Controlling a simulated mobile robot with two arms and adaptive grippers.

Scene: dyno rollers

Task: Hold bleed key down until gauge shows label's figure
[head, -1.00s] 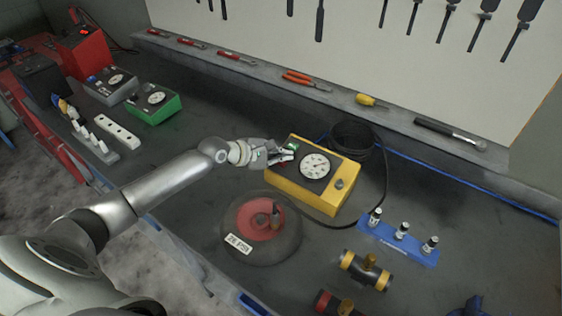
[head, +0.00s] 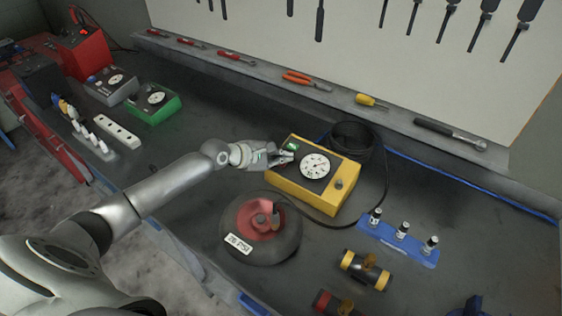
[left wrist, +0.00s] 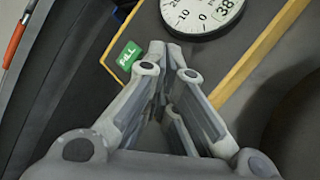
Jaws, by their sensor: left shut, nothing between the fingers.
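The yellow gauge box (head: 300,195) sits mid-bench with a round white dial (head: 315,166). A wheel (head: 285,236) bears a white label (head: 239,244) whose figure is too small to read surely. My right gripper is out of view.
A black hose (head: 352,147) coils behind the box. A blue rack (head: 397,243) with small bottle-like parts and a yellow-ended fitting (head: 365,270) lie at right. A green gauge box (head: 155,103) and a grey one (head: 110,87) stand at far left.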

